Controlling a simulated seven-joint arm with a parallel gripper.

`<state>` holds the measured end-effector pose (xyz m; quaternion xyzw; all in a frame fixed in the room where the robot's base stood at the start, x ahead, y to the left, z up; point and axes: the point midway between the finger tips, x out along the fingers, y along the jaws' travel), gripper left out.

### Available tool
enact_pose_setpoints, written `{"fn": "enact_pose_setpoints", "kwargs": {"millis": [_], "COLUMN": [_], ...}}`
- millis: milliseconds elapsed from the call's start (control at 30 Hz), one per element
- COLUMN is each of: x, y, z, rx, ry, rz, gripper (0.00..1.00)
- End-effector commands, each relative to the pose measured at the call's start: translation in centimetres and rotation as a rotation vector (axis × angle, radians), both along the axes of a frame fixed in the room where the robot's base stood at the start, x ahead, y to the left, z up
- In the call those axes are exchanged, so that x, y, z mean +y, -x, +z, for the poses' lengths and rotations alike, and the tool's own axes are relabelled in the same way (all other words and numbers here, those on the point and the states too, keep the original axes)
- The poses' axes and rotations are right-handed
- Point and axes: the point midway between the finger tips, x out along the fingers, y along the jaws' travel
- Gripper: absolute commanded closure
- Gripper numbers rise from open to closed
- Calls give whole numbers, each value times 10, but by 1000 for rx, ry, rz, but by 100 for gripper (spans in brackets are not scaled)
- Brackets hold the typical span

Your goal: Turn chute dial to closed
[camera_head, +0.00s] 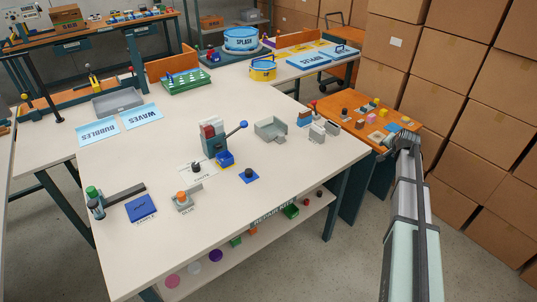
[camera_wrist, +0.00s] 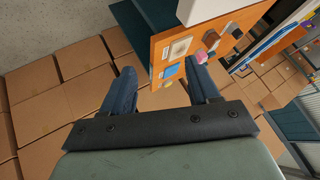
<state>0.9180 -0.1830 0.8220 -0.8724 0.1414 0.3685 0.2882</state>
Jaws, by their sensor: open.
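A small black knob (camera_head: 195,168) stands on a white plate (camera_head: 186,179) with dark lettering, on the white table left of the middle; it may be the chute dial, but the lettering and its setting are too small to read surely. My gripper (camera_head: 403,137) is far to the right of it, over the small orange side table. In the wrist view my gripper (camera_wrist: 160,82) is open, its two blue-grey fingers apart with nothing between them. The knob is not in the wrist view.
A machine with a blue-knobbed lever (camera_head: 214,140) stands close behind the knob. A blue plate with a black knob (camera_head: 248,175), an orange-topped box (camera_head: 182,198) and a blue pad (camera_head: 141,208) are nearby. Stacked cardboard boxes (camera_head: 460,90) wall the right side. The table's front is clear.

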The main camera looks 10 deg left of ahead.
Motion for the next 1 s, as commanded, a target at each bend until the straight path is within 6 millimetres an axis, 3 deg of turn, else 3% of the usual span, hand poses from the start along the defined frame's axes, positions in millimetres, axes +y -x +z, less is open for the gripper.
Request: {"fn": "enact_pose_setpoints", "kwargs": {"millis": [33, 200, 467, 767, 1000], "x": [29, 120, 255, 405, 518], "y": [-8, -18, -14, 19, 65], "z": [2, 3, 11, 24, 40], "rx": [23, 119, 272, 451, 586], "ry": [-16, -64, -108, -110, -76], "rz": [24, 77, 143, 192, 211], "gripper": [40, 40, 40, 40, 40]}}
